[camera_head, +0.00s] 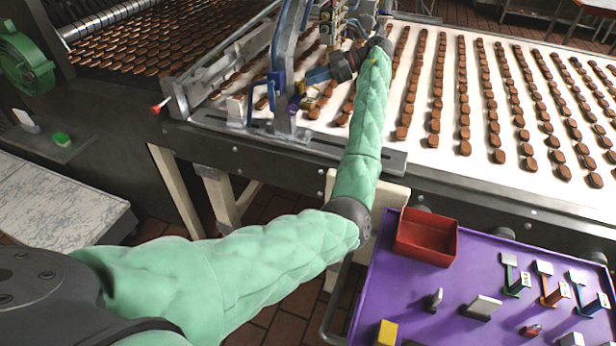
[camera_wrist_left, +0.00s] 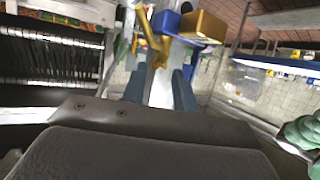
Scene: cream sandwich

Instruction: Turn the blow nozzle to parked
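My left gripper (camera_head: 318,75) reaches across the conveyor edge to the upright metal frame (camera_head: 286,70) with the fittings. In the left wrist view its two blue fingers (camera_wrist_left: 160,84) stand apart with a gap between them. A brass-coloured part (camera_wrist_left: 150,42), which may be the blow nozzle, shows just beyond the fingertips, with a blue block and a yellow-brown block (camera_wrist_left: 204,25) beside it. I cannot tell whether the fingers touch the brass part, or which way the nozzle points. My right gripper is not in view.
The white belt (camera_head: 450,60) carries rows of brown biscuits. A red-tipped lever (camera_head: 158,106) sticks out left of the frame. A purple tray table (camera_head: 390,295) at the front right holds a red bin (camera_head: 427,237) and several small parts.

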